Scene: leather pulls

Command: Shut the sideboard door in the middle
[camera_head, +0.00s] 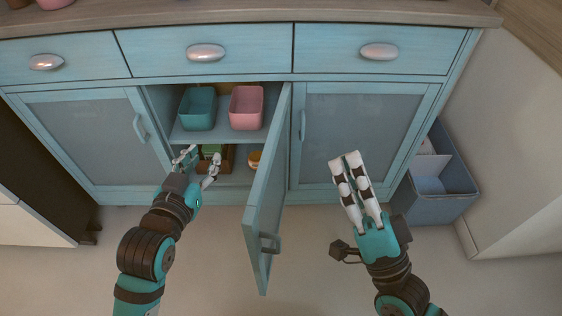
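The blue sideboard (210,87) stands ahead of me. Its middle door (266,195) is open and swings out toward me, hinged on its right side, with a dark handle (269,243) near its free edge. My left gripper (198,160) is open and empty, in front of the open compartment, left of the door. My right gripper (346,160) is in front of the closed right door (350,130), to the right of the open door. Its fingers lie close together with nothing visible between them. Neither gripper appears to touch the middle door.
Inside the middle compartment are a teal bin (198,108) and a pink bin (246,107) on the shelf, with several small items below. The left door (95,135) is closed. A grey-blue crate (440,205) stands on the floor at right. The floor around the open door is clear.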

